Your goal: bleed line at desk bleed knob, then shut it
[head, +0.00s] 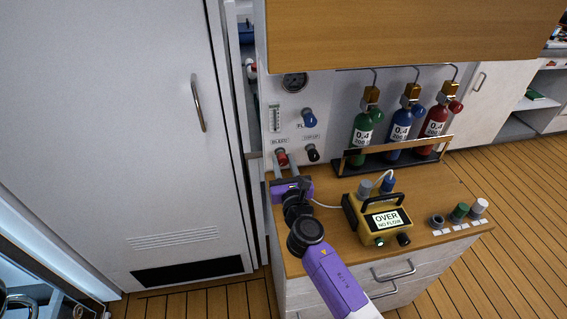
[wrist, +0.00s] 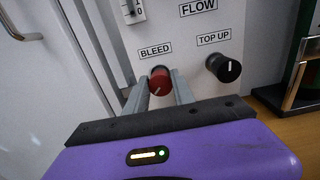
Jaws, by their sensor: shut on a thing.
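The red bleed knob (wrist: 160,80) sits under the BLEED label on the white panel (wrist: 214,35). It also shows in the head view (head: 282,158). My gripper (wrist: 158,92) is shut on the knob, one grey finger on each side of it. A white pointer line shows on the knob's face, slanting to lower left. The black top up knob (wrist: 224,68) is to the right, apart from my fingers. The blue flow knob (head: 309,117) is above. The yellow meter (head: 371,228) on the desk reads OVER, NO FLOW.
Green (head: 363,127), blue (head: 402,128) and red (head: 438,125) cylinders stand in a rack at the right. A round gauge (head: 295,82) and a vertical flow tube (head: 274,118) are on the panel. Small capped items (head: 459,212) stand at the desk's right front. A white door (head: 120,130) is left.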

